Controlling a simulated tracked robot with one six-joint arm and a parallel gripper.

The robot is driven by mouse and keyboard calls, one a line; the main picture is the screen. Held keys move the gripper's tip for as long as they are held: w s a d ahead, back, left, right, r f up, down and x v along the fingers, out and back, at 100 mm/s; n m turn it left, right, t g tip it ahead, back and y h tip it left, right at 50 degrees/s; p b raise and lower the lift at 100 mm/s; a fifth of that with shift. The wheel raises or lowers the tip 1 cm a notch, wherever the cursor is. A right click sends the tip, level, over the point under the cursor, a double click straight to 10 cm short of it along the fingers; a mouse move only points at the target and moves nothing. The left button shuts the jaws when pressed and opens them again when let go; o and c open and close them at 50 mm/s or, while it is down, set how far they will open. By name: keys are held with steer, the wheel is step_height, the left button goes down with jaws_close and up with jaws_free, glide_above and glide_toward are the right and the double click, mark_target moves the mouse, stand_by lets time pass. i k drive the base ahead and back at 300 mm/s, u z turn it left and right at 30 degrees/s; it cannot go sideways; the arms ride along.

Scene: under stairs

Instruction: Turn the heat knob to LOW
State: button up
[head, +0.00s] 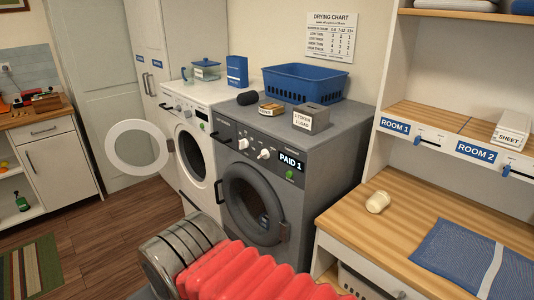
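The grey dryer (330,150) stands right of the white washer, its round dark door (257,208) closed. Its sloping front panel has two white knobs, a left knob (243,144) and a right knob (264,154). The print around them is too small to read, so I cannot tell which is the heat knob or where either points. Right of them are a display reading PAID 1 (290,160) and a green button (290,174). My arm's red sleeve and metal joint fill the bottom middle, below the dryer door. My gripper is not in view.
The white washer (195,110) has its round door (137,147) swung open to the left. A blue basket (303,83), a token box (310,119) and a small tin (271,109) sit on the dryer. A wooden counter (350,225) borders the right.

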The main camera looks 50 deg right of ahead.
mark_target(265, 155)
steer(key=u, duration=0.05)
steer(key=i, duration=0.9)
steer(key=u, duration=0.45)
